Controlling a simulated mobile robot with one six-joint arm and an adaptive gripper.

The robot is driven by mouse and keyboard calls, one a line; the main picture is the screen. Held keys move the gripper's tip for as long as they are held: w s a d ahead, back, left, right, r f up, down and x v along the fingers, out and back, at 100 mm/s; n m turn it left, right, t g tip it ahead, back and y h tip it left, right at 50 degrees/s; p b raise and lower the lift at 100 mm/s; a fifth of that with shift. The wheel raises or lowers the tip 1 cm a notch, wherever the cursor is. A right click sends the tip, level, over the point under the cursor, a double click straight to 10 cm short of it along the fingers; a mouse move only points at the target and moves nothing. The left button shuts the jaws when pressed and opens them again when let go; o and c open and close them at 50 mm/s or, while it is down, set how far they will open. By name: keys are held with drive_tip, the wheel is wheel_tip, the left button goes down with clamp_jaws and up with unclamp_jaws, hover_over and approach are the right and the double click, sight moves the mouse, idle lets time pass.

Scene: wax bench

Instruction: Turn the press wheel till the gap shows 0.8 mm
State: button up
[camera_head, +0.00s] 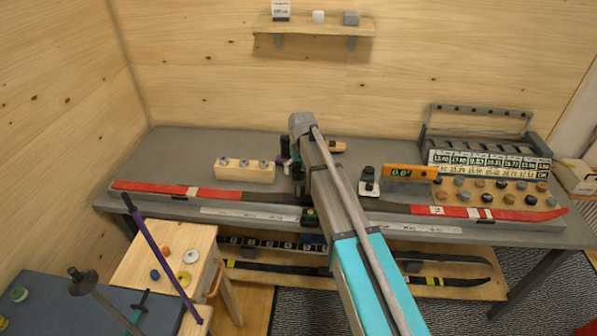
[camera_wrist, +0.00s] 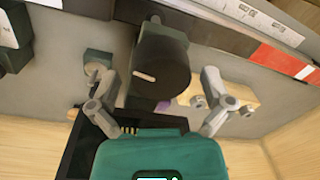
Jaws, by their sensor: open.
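The press wheel (camera_wrist: 163,68) is a dark round knob with a pale mark on its face, in the middle of the wrist view. My gripper (camera_wrist: 160,82) is open, with one grey finger to each side of the wheel; I cannot tell whether either finger touches it. In the head view my arm hides the wheel and most of the dark press (camera_head: 297,178). A ski (camera_head: 240,195) with red ends lies along the bench under the press.
A wooden block with several knobs (camera_head: 244,170) stands left of the press. At the right are a tray of round pieces (camera_head: 490,192) and a rack with number displays (camera_head: 488,160). A low wooden stand (camera_head: 170,255) is at the front left. The bench's back left is clear.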

sight(301, 168)
drive_tip(key=c, duration=1.1)
drive_tip(key=shift+m, duration=0.3)
drive_tip(key=o, duration=1.1)
wheel_tip(301, 168, up, 14)
drive_tip(key=p, duration=1.3)
drive_tip(key=shift+w+d+p, duration=0.15)
drive_tip(key=shift+d+p, duration=0.2)
drive_tip(key=shift+d, duration=0.05)
